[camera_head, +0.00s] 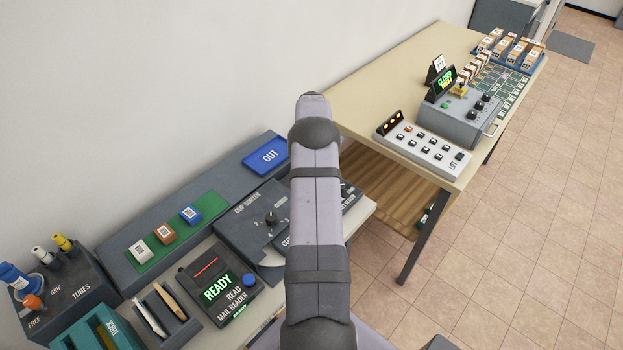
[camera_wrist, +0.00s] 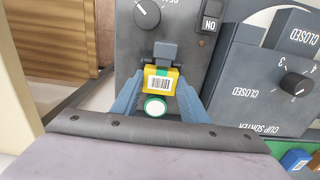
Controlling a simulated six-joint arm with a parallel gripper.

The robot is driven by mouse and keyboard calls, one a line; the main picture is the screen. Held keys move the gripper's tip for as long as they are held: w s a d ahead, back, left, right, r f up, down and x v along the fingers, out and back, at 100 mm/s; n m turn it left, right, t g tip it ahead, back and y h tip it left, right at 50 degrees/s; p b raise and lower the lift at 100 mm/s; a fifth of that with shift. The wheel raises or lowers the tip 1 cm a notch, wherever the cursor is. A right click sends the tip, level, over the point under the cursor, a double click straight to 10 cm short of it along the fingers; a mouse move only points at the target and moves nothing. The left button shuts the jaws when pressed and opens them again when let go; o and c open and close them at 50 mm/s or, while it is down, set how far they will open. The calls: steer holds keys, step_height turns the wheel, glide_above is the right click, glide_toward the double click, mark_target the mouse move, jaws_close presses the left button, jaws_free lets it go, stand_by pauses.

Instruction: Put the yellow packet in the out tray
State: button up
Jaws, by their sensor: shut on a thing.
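The yellow packet (camera_wrist: 158,84) has a white barcode label and shows in the wrist view, between the two blue-grey fingers of my gripper (camera_wrist: 157,92). The gripper is shut on it. A round white and green piece (camera_wrist: 154,108) shows just below the packet. A small dark grey block shows just above it; I cannot tell whether they touch. In the head view my arm hides the gripper and the packet. The blue out tray (camera_head: 268,156), marked OUT, lies on the grey ledge by the wall, left of my arm, with nothing seen in it.
White, brown and blue packets stand on a green strip (camera_head: 160,240) on the ledge. The cup sorter (camera_head: 250,222) and mail reader (camera_head: 220,288), showing READY, stand in front. A panel with a knob and ON button (camera_wrist: 210,27) is under the gripper. A beige table is at right.

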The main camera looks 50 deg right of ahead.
steer(key=shift+r+p, duration=1.1)
steer(key=shift+r, duration=0.9)
steer(key=w+a, duration=0.1)
steer(key=a, duration=0.2)
steer(key=w+a+r, duration=0.1)
steer(key=w+a, duration=0.1)
steer(key=a, duration=0.1)
steer(key=w+a, duration=0.1)
steer(key=a, duration=0.2)
steer(key=shift+w+a+r, duration=0.2)
steer(key=shift+w+r, duration=0.1)
steer(key=a, duration=0.4)
steer(key=w+a+r, duration=0.1)
steer(key=a, duration=0.7)
steer(key=shift+w+a+r, duration=0.2)
steer(key=shift+w+r, duration=0.15)
steer(key=s+a+r, duration=0.1)
steer(key=s+a, duration=0.3)
steer(key=a, duration=0.6)
steer(key=s+a, duration=0.3)
steer(key=a, duration=0.6)
steer(key=shift+s+a+r, duration=0.35)
steer(key=shift+s+a, duration=0.05)
steer(key=shift+d, duration=0.1)
